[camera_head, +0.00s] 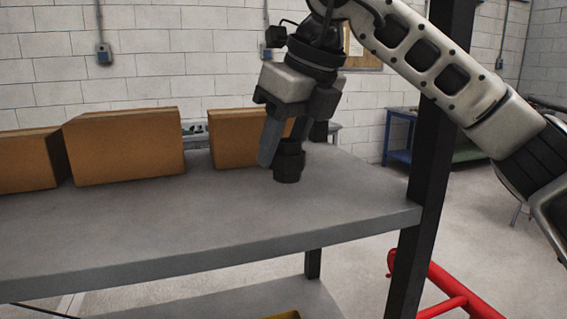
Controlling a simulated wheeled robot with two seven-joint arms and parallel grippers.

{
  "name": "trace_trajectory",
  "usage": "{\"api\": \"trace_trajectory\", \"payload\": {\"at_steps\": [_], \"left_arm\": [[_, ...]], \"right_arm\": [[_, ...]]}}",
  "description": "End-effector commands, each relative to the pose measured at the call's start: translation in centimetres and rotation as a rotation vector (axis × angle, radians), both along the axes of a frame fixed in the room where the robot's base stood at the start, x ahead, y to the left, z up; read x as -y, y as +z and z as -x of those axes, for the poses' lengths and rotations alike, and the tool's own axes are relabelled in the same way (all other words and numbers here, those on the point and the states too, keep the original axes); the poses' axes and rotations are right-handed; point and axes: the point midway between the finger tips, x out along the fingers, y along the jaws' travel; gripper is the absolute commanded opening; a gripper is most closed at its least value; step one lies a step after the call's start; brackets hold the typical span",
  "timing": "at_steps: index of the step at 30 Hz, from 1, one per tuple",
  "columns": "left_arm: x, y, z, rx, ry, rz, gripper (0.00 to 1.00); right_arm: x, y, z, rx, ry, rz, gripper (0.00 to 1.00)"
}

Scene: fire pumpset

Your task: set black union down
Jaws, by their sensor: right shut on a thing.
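The black union (288,164) is a short dark cylinder with a stepped, narrower upper part. It is upright at the right part of the grey shelf (190,228), and its lower end appears to touch the shelf top. My right gripper (284,150) points down over it and is shut on the union, with one finger along its left side. The other finger is partly hidden behind the union. My left gripper is not in view.
Several cardboard boxes (128,146) stand along the back of the shelf, one (236,139) just behind my right gripper. A dark post (427,165) rises at the right front corner. The shelf front is clear. Red pipework (455,294) is below right.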

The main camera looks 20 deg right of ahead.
Motion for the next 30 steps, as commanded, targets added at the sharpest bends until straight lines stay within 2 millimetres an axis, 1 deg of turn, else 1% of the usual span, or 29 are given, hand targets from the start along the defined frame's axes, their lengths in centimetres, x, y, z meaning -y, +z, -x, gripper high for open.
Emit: {"api": "trace_trajectory", "payload": {"at_steps": [2,6,7,9,15,19,20,21,22,30], "left_arm": [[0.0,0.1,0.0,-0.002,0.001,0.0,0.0],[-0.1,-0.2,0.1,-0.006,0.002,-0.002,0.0],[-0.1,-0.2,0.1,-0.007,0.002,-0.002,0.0],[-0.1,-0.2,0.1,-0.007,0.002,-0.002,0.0],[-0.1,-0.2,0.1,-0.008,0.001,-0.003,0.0],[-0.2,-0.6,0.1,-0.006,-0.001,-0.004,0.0],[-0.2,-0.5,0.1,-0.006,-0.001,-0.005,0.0],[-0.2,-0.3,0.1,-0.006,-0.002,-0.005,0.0],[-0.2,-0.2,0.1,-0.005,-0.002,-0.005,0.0],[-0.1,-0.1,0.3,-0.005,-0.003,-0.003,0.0]], "right_arm": [[0.2,-0.7,-0.6,0.0,-0.002,-0.001,0.07],[0.2,-3.0,-0.5,0.0,0.0,0.001,0.07],[0.2,-3.3,-0.5,-0.001,-0.001,0.001,0.07],[0.2,-3.6,-0.5,0.001,-0.001,-0.001,0.07],[0.1,-3.6,-0.5,0.003,-0.001,-0.001,0.07],[0.1,-4.1,-0.5,0.001,-0.001,-0.001,0.07],[0.2,-4.1,-0.5,0.0,-0.001,0.0,0.44],[0.1,-4.0,-0.5,0.0,-0.001,0.0,0.55],[0.1,-4.0,-0.5,0.0,-0.001,0.0,0.63],[0.2,-3.9,-0.5,0.0,-0.001,0.0,0.63]]}}
